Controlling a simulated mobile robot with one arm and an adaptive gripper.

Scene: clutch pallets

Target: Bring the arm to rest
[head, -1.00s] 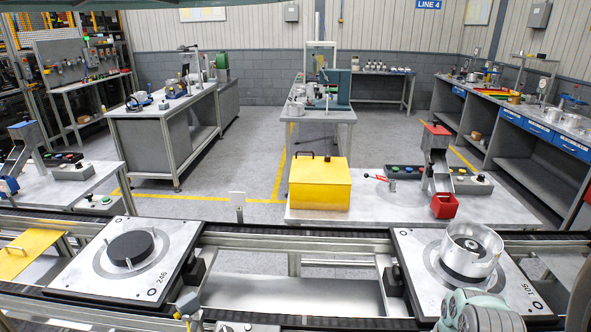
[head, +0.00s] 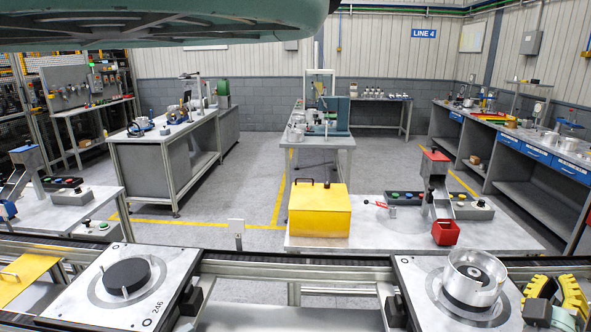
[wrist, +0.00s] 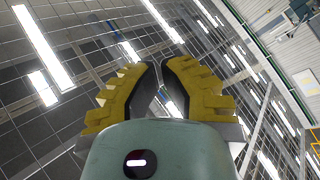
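My gripper (head: 556,285) shows at the lower right edge of the head view, with yellow and black finger pads, right of the right pallet. In the wrist view my gripper (wrist: 161,68) points up toward the ceiling lights. A gap shows between its fingers, and nothing is held. A large green part of my arm fills the top left of the head view. The right pallet (head: 412,283) carries a silver ring-shaped housing (head: 474,277). The left pallet (head: 83,285), marked 246, carries a black disc (head: 128,273).
A yellow plate (head: 28,275) lies at far left. Workbenches (head: 160,140) stand farther back. Grey floor lies open between them.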

